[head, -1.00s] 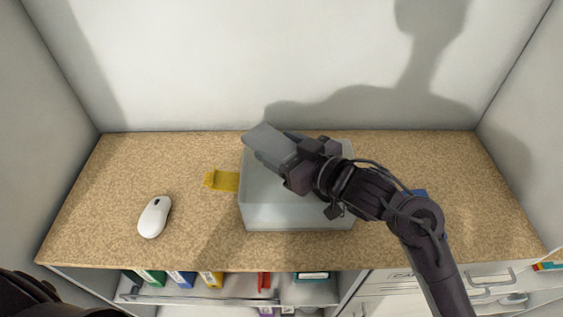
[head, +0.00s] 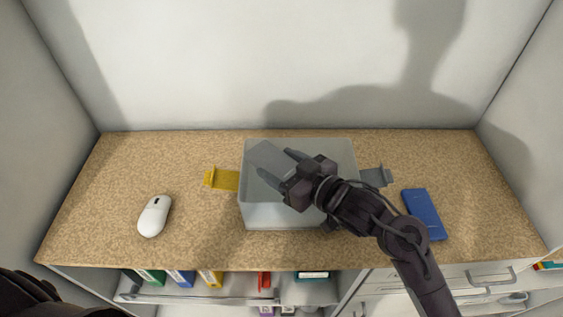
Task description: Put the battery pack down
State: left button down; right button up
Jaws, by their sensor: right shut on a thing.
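The battery pack (head: 267,157) is a grey flat block. My right gripper (head: 281,168) is shut on it, with one finger on either side. It holds the pack tilted over the open light grey box (head: 295,216) in the middle of the shelf top. The pack overlaps the inside of the box in the head view; whether it touches the box floor cannot be told. My right arm covers the front right part of the box. My left gripper is not in view.
A white mouse (head: 154,216) lies at left. A yellow piece (head: 222,179) and a grey piece (head: 376,177) stick out beside the box. A blue flat object (head: 423,214) lies at right. Walls close the back and sides. Bare surface shows at far left.

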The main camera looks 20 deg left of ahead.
jog(key=o, duration=1.1)
jog(key=shift+r, duration=0.1)
jog(key=shift+r, duration=0.3)
jog(key=shift+s+d+r, duration=0.15)
jog(key=shift+d+r, duration=0.05)
jog(key=shift+d, duration=0.1)
jog(key=shift+b+v, duration=0.6)
jog(key=shift+v, duration=5.1)
jog(key=shift+r, duration=0.1)
